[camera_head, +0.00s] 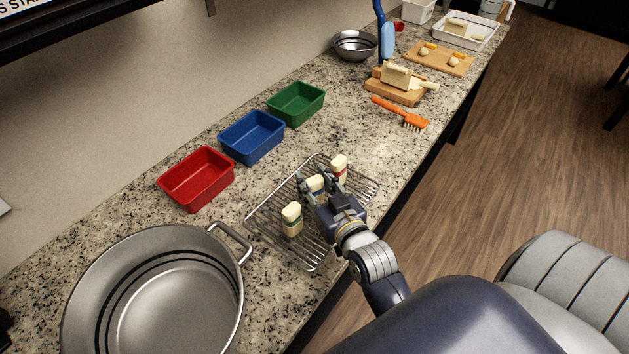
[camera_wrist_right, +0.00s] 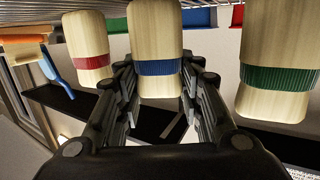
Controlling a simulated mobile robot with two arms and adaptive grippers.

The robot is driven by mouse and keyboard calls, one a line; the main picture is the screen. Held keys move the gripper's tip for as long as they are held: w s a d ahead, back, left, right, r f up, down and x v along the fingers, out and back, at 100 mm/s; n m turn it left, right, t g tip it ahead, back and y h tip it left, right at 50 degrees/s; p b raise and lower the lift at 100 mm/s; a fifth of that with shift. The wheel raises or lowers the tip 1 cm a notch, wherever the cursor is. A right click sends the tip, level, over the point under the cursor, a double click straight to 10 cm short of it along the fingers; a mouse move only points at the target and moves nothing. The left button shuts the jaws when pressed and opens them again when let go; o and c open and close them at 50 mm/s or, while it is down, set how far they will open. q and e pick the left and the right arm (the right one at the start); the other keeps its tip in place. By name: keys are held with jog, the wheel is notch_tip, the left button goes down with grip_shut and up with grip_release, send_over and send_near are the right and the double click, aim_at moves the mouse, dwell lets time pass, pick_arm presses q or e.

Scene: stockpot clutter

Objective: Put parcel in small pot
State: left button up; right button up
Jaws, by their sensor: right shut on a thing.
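My right gripper (camera_head: 317,187) is over the wire rack (camera_head: 272,238) and is shut on the pale block with a blue band (camera_head: 315,182). In the right wrist view this block (camera_wrist_right: 155,35) sits between the fingers of my right gripper (camera_wrist_right: 158,72). A pale block with a green band (camera_head: 291,219) and one with a red band (camera_head: 339,167) stand upright on the rack, one to each side. A large steel pot (camera_head: 88,289) with a side handle stands at the front left, its visible inside empty. I cannot tell which thing is the parcel. My left gripper is out of view.
Red (camera_head: 197,187), blue (camera_head: 253,143) and green (camera_head: 296,108) trays line the wall behind the rack. Farther back are a steel bowl (camera_head: 354,45), an orange brush (camera_head: 401,112) and cutting boards (camera_head: 398,97). Bare counter lies between rack and trays.

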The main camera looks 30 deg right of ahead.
jog(key=shift+f, duration=0.15)
jog(key=o, duration=0.8)
